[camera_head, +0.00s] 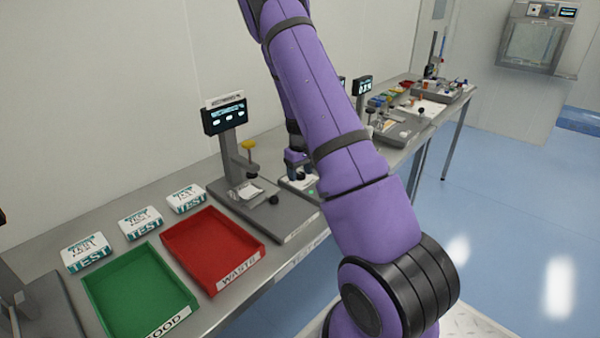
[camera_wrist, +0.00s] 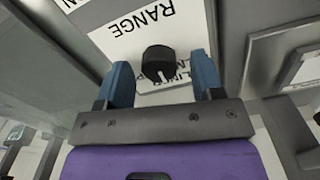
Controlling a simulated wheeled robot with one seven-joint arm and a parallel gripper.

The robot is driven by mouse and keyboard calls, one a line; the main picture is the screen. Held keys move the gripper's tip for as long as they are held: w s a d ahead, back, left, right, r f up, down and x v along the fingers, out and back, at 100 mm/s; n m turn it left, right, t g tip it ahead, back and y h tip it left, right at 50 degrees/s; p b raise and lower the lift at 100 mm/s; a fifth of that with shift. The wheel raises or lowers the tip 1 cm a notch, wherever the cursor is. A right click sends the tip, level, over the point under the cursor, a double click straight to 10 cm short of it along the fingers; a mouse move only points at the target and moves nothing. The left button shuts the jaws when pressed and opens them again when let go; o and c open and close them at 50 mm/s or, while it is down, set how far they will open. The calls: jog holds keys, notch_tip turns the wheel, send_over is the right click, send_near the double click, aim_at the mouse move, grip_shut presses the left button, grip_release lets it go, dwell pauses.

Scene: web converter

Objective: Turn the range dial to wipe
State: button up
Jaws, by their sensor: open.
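The range dial (camera_wrist: 159,64) is a black knob in the wrist view, on a white label plate (camera_wrist: 125,40) marked "RANGE", which appears upside down. Other lettering beside the knob is partly covered and I cannot read it fully. My gripper (camera_wrist: 160,82) is open, with one blue finger on each side of the knob and a gap to each. I cannot tell how deep the fingertips reach around it. In the head view my purple arm hides much of the bench there, and the dial cannot be made out.
A steel bench (camera_head: 120,190) runs along the wall. A green tray (camera_head: 140,290) and a red "WASTE" tray (camera_head: 212,248) stand at its front, with several "TEST" boxes (camera_head: 86,252) behind. A station with a screen (camera_head: 225,117) stands left of my arm. The blue floor (camera_head: 500,220) at right is clear.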

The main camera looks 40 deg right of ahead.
jog(key=shift+c, duration=0.4)
jog(key=c, duration=0.8)
jog(key=shift+c, duration=0.2)
jog(key=shift+m, duration=0.3)
jog(key=m, duration=1.1)
jog(key=shift+s+d, duration=0.1)
jog(key=shift+m, duration=0.3)
